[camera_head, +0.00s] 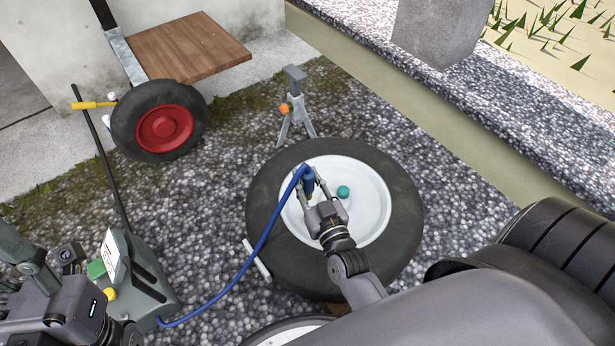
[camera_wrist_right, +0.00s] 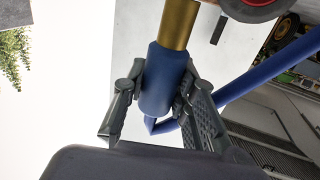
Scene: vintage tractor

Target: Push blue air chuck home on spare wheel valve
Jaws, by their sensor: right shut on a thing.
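The spare wheel (camera_head: 402,214) lies flat on the gravel, a black tyre around a white rim (camera_head: 372,190). My right gripper (camera_head: 309,187) is over the rim's left part and is shut on the blue air chuck (camera_head: 308,181). In the right wrist view the chuck (camera_wrist_right: 163,80) sits between both fingers, with a brass end (camera_wrist_right: 178,24) pointing away from the gripper. The valve cannot be made out, so I cannot tell whether the chuck touches it. My left gripper (camera_head: 118,335) is at the lower left edge, partly cut off; its jaws are unclear.
A blue hose (camera_head: 262,240) runs from the chuck over the tyre to the green compressor (camera_head: 140,275). A teal cap (camera_head: 343,192) sits on the rim. Beyond the wheel are a grey stand (camera_head: 294,110) and a small red-hubbed wheel (camera_head: 165,128). Gravel right of the stand is clear.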

